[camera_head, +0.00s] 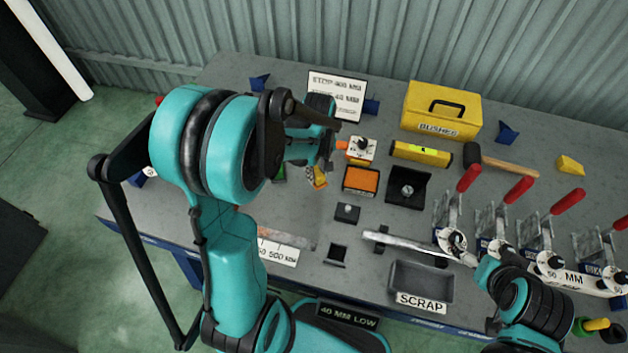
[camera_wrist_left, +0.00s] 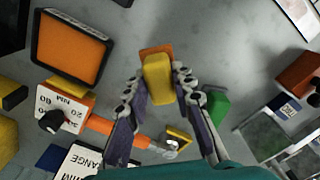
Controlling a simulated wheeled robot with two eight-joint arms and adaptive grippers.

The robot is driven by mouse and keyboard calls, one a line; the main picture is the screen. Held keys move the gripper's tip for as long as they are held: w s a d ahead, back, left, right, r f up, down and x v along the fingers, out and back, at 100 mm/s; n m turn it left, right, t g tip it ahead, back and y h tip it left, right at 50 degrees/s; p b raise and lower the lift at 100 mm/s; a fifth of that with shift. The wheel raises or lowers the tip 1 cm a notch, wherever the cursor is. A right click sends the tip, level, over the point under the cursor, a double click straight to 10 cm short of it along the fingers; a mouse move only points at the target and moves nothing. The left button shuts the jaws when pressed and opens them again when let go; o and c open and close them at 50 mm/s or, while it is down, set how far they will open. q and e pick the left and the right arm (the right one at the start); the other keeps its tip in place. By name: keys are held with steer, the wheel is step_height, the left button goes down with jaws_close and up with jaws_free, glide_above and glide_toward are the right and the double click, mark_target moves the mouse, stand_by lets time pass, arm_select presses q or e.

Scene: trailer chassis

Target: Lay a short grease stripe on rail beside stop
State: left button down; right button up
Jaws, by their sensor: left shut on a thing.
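My left gripper (camera_head: 322,168) hangs over the left-middle of the bench, shut on a small yellow-and-orange piece (camera_head: 319,178). In the left wrist view this piece (camera_wrist_left: 158,78) sits between the two fingers (camera_wrist_left: 160,100), yellow end toward the camera. Whether it is the grease applicator I cannot tell. Which block is the stop is unclear.
An empty scrap tray (camera_head: 420,282) stands in front of the bar. Small dark blocks (camera_head: 347,212), an orange-topped box (camera_head: 361,180) and a white dial box (camera_head: 361,149) stand nearby. Red-handled clamps (camera_head: 470,178) line the right.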

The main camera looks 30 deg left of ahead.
arm_select(q)
steer(key=shift+w+a+f, duration=0.2)
steer(key=shift+a+f, duration=0.1)
steer(key=shift+a, duration=0.15)
steer(key=shift+w+a+f, duration=0.15)
steer(key=shift+a+f, duration=0.15)
steer(key=shift+a, duration=0.15)
steer(key=shift+a+f, duration=0.1)
steer(key=shift+f, duration=0.1)
step_height(320, 180, down, 4)
steer(key=shift+r+b, duration=0.1)
steer(key=shift+b, duration=1)
steer(key=shift+r, duration=0.1)
steer(key=shift+f, duration=0.2)
steer(key=c, duration=1.3)
jaws_free()
